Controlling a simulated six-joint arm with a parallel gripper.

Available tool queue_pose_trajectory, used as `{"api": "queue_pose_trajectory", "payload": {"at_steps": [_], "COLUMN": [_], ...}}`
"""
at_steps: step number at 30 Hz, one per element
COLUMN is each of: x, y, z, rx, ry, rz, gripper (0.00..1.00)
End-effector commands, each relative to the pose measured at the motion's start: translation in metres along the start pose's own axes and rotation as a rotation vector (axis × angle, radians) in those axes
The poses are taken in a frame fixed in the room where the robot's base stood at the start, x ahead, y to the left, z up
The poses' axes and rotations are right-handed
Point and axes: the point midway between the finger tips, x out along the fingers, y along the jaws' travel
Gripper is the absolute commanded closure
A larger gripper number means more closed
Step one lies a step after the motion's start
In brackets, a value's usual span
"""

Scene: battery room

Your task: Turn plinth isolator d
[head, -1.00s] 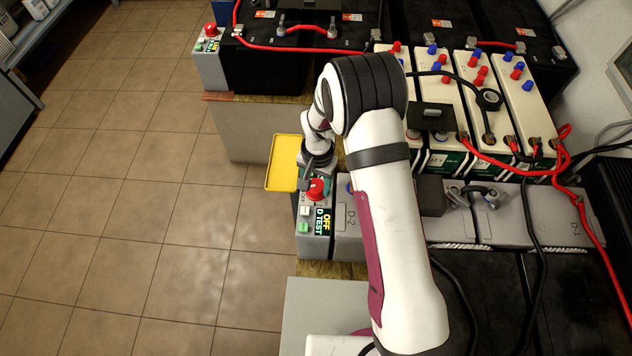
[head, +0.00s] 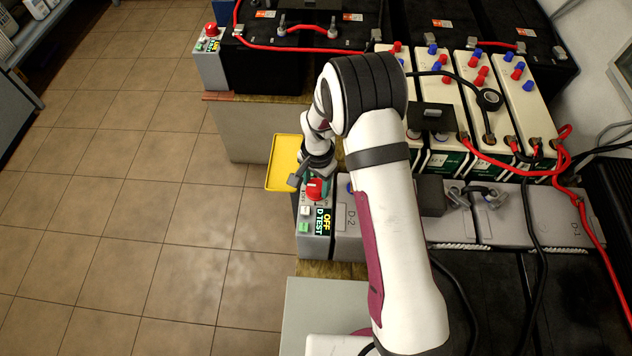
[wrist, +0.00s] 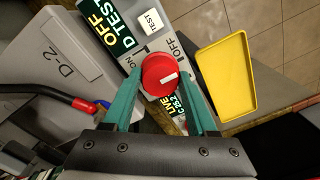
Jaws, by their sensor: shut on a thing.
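The isolator's red round knob (wrist: 158,72) stands on a grey plinth box (head: 314,245) labelled "D TEST" with an "OFF" display (wrist: 92,22). The teal fingers of my gripper (wrist: 161,76) lie on either side of the knob, shut on it in the wrist view. A white mark on the knob points to the right in that view. "ON" is printed to the knob's left and "OFF" above it. In the head view, the knob (head: 315,190) shows just below my gripper (head: 315,183), partly covered.
A yellow tray (head: 281,164) is beside the box. A grey battery marked D-2 (head: 349,237) stands against its right side. Another box with a red knob (head: 211,30) is at the back. White batteries with red cables (head: 490,110) are to the right. The tiled floor at left is clear.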

Motion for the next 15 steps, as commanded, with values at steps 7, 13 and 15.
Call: {"api": "queue_pose_trajectory", "payload": {"at_steps": [7, 13, 15], "x": [0.0001, 0.0001, -0.0013], "y": [0.0002, 0.0001, -0.0001], "z": [0.0001, 0.0, -0.0001], "rx": [0.001, 0.001, 0.0], "ry": [-0.001, 0.0, 0.0], "rz": [0.0, 0.0, 0.0], "gripper": [0.12, 0.12, 0.12]}}
